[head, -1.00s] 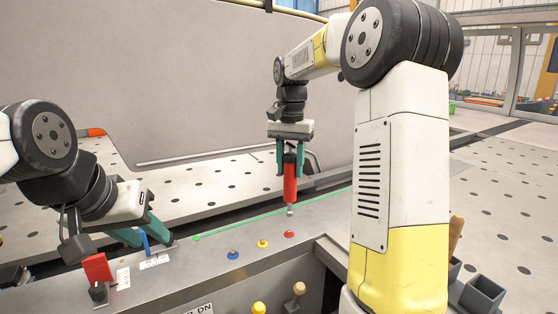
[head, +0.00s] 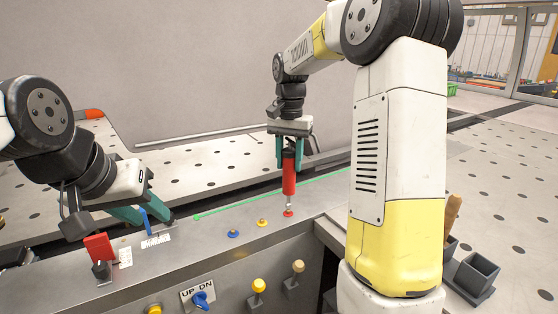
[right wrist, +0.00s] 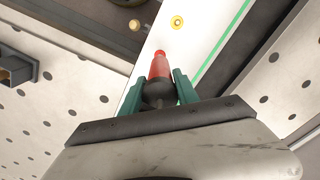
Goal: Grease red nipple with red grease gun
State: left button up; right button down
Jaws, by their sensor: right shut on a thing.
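My right gripper (head: 289,165) is shut on the red grease gun (head: 289,180), which hangs upright with its nozzle down. The nozzle tip is right at the red nipple (head: 288,213) on the panel top; I cannot tell whether it touches. My left gripper (head: 155,219) is at the left of the panel, fingers apart, close to a blue lever.
A yellow nipple (head: 262,222) and a blue nipple (head: 233,233) stand left of the red one. A red lever (head: 98,247) is at the far left. A green line (head: 250,204) runs behind the nipples. Knobs, including a yellow one (head: 259,285), stick out of the front face. Grey bins (head: 475,272) are at right.

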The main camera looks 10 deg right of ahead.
aim_at(289, 149)
jog(key=shift+f, duration=0.5)
dwell(1.0)
jog(key=shift+r, duration=0.15)
jog(key=shift+r, duration=3.4)
jog(key=shift+f, duration=3.55)
jog(key=shift+r, duration=0.1)
